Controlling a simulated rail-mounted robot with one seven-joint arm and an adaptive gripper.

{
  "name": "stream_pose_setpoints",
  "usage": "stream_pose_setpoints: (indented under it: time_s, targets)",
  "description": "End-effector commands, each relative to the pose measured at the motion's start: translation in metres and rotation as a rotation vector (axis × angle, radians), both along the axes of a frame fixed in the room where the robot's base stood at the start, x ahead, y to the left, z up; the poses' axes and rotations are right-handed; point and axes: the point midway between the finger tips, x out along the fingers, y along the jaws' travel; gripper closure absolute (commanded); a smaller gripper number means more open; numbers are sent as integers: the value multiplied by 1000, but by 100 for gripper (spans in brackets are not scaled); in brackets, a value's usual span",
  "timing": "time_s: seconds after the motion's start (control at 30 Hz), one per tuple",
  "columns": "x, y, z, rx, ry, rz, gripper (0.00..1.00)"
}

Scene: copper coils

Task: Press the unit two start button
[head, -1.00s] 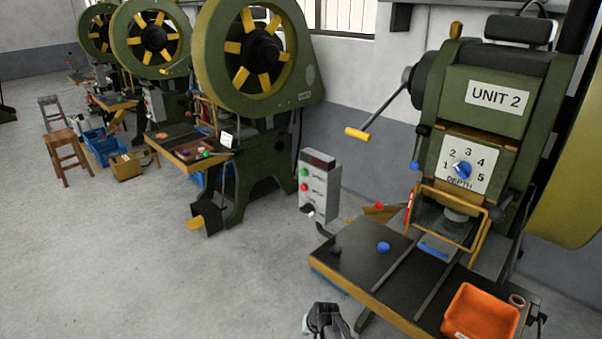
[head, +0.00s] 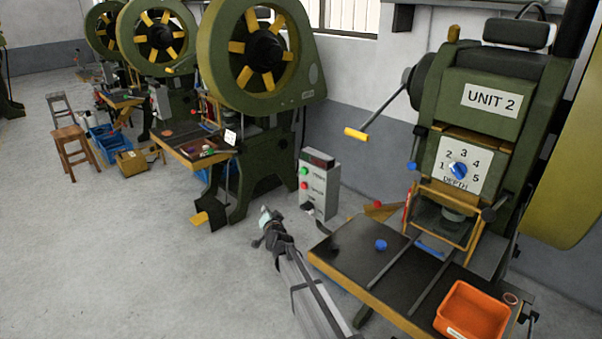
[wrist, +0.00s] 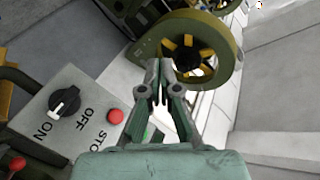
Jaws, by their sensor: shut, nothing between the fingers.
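The unit two control box (head: 325,180) is a grey box left of the UNIT 2 press. Its front has a green button (head: 304,171), a red button (head: 304,185) and a dark knob (head: 308,206). In the wrist view the knob (wrist: 64,102) is marked ON and OFF, and the red button (wrist: 115,116) is marked STOP. A bit of green (wrist: 147,133) shows between my fingers; the rest is hidden. My gripper (head: 265,214) is left of and below the box, apart from it. In the wrist view my gripper (wrist: 158,80) is shut and empty.
The UNIT 2 press (head: 490,100) stands at the right with its dark worktable (head: 360,255) and an orange bin (head: 472,310). Another green press (head: 250,110) stands behind the box. Open floor lies to the left.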

Motion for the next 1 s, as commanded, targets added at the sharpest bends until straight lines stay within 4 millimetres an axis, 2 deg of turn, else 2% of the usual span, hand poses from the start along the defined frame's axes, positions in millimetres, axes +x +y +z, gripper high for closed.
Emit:
stream_pose_setpoints:
  time_s: [0.03,0.13,0.33,0.53,1.0]
  targets:
    - [15,1,21,48,-46,-36,100]
    - [36,-10,53,148,-136,-126,100]
    - [45,-40,82,282,-256,-268,100]
    - [43,-54,95,327,-313,-322,100]
    - [45,-57,95,333,-316,-324,100]
